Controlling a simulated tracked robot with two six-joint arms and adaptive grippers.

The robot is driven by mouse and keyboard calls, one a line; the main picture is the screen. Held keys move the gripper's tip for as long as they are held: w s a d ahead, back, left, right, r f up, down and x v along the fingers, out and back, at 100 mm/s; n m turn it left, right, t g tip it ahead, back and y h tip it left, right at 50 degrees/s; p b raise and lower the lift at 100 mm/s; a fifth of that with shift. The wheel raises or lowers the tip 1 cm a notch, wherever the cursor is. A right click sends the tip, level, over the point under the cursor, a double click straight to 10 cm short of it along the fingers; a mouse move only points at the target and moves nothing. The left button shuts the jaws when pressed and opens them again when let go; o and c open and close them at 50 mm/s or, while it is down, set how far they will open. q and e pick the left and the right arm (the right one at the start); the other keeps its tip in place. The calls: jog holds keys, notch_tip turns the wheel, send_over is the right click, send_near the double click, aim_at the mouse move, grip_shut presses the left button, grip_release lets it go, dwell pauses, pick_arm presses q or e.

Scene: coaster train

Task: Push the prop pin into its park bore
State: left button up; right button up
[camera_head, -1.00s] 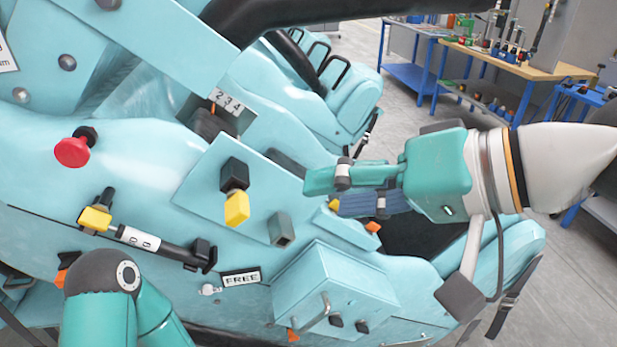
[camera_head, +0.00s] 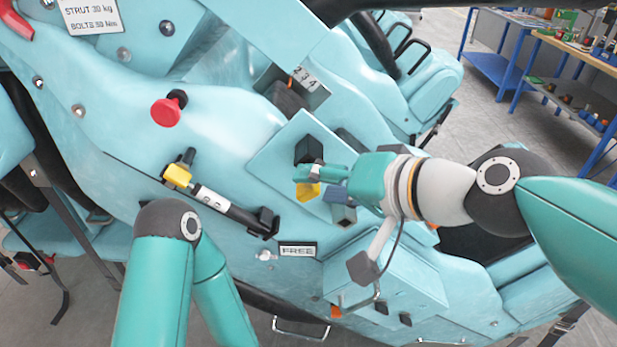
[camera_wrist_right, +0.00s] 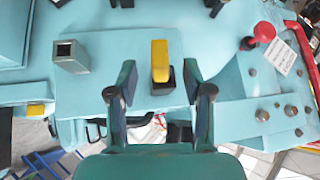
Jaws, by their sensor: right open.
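A yellow-ended block (camera_head: 308,191) with a black part (camera_head: 309,150) stands on a light teal plate; I take it as the prop pin, though no label confirms this. In the right wrist view the yellow end (camera_wrist_right: 160,58) stands up from its black base. A grey square tube with a dark opening (camera_wrist_right: 70,56) is left of it there, possibly the park bore. My right gripper (camera_head: 318,181) is open over the plate, partly covering the yellow end and the grey tube (camera_head: 343,214). In the wrist view its fingers (camera_wrist_right: 158,92) are apart with nothing between the tips. My left gripper is out of view.
A red knob (camera_head: 166,112) is left of the plate. A black-and-white cylinder with a yellow end (camera_head: 225,205) lies below it, near a FREE label (camera_head: 297,250). A teal box with a handle (camera_head: 385,285) is at the lower right. Workbenches (camera_head: 560,65) stand behind.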

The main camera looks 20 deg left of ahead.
jog(key=shift+x, duration=1.2)
grip_shut()
